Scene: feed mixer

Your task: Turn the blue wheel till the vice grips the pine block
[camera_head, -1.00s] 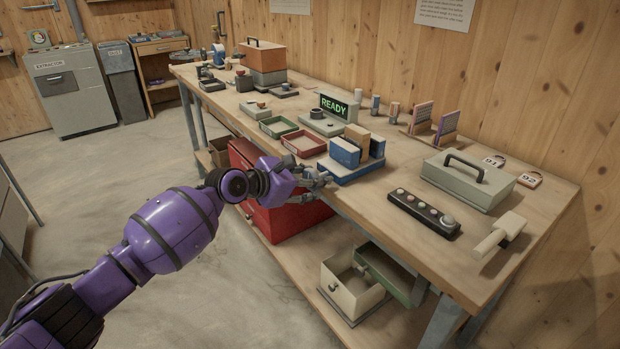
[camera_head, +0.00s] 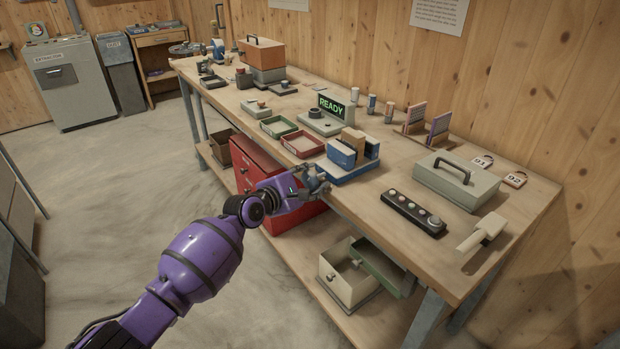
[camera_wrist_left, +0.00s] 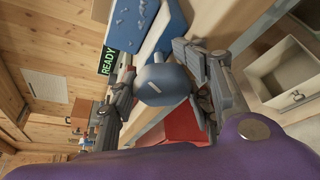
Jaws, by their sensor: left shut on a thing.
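The blue vice (camera_head: 342,154) stands at the front edge of the bench. The pine block (camera_head: 353,138) stands upright between its two blue jaws; I cannot tell whether both jaws touch it. Part of the vice (camera_wrist_left: 125,28) also shows at the top of the left wrist view. The blue wheel (camera_wrist_left: 162,84), with a small white mark on its face, sits between the fingers of my left gripper (camera_wrist_left: 165,95). The gripper (camera_head: 318,182) is shut on it, in front of the vice, and mostly hides the wheel in the head view. My right gripper is not in view.
A red tray (camera_head: 303,144) lies left of the vice, and a sign reading READY (camera_head: 331,105) stands behind. A black button strip (camera_head: 414,212) lies to the right. A red cabinet (camera_head: 258,172) and an open drawer box (camera_head: 345,280) are below the bench.

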